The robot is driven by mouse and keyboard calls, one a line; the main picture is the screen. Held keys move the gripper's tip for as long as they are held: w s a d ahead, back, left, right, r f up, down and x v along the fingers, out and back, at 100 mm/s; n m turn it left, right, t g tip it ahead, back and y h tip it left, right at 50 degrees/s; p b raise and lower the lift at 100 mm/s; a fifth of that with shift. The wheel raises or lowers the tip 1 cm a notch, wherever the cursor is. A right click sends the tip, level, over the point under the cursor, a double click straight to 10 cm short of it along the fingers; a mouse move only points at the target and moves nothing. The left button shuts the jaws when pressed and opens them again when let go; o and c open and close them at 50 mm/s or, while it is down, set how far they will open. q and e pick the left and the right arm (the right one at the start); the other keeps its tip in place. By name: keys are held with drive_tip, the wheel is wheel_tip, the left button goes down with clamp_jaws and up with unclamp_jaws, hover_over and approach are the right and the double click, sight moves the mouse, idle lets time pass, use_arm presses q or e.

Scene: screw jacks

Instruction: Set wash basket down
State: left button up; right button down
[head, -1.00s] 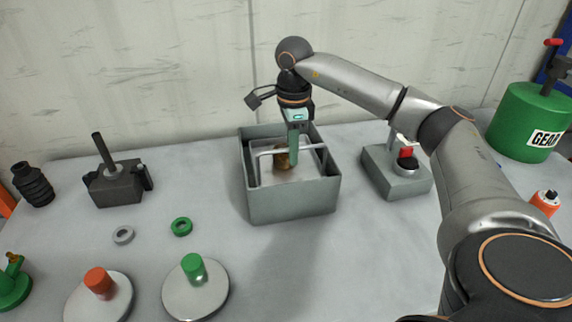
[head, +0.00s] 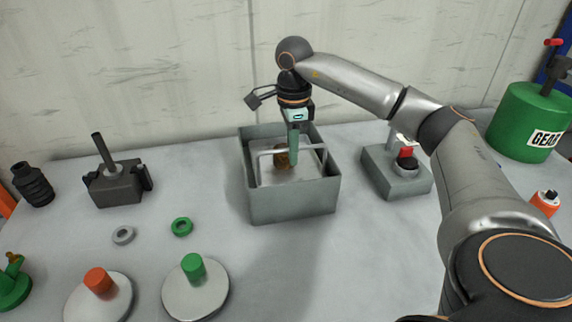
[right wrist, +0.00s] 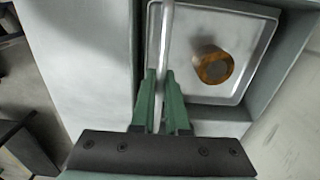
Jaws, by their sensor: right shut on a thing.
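The wash basket is a pale metal tray with a raised bar handle (head: 265,152). It sits inside the grey open-topped box (head: 292,207) in the middle of the table. A brown-gold cylindrical part (head: 282,158) stands on the basket floor; it also shows in the right wrist view (right wrist: 213,66). My right gripper (head: 294,152) points down into the box and is shut on the handle bar. In the right wrist view the green fingers (right wrist: 162,100) lie on both sides of the bar. Whether the basket touches the box floor is hidden. My left gripper is out of view.
A grey box with a red button (head: 405,165) stands right of the wash box. A dark block with a post (head: 118,185) stands left. Green (head: 181,227) and grey (head: 123,235) rings and two round plates with orange (head: 98,282) and green (head: 194,268) cylinders lie front left.

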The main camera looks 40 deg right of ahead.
sight(292, 177)
drive_tip(key=shift+s+a+f+b, duration=0.1)
drive_tip(key=shift+f+b, duration=1.1)
drive_tip(key=shift+f, duration=0.9)
drive_tip(key=shift+s+a+f+b, duration=0.1)
drive_tip(key=shift+f+b, duration=1.05)
drive_tip(key=shift+f, duration=0.9)
drive_tip(key=c, duration=1.2)
unclamp_jaws()
drive_tip(key=shift+w+d, duration=0.1)
drive_tip(key=shift+d, duration=0.05)
drive_tip(key=o, duration=0.5)
drive_tip(key=shift+r, duration=0.2)
wheel_tip(292, 177, up, 10)
drive_tip(key=p, duration=0.9)
drive_tip(key=shift+r, duration=0.15)
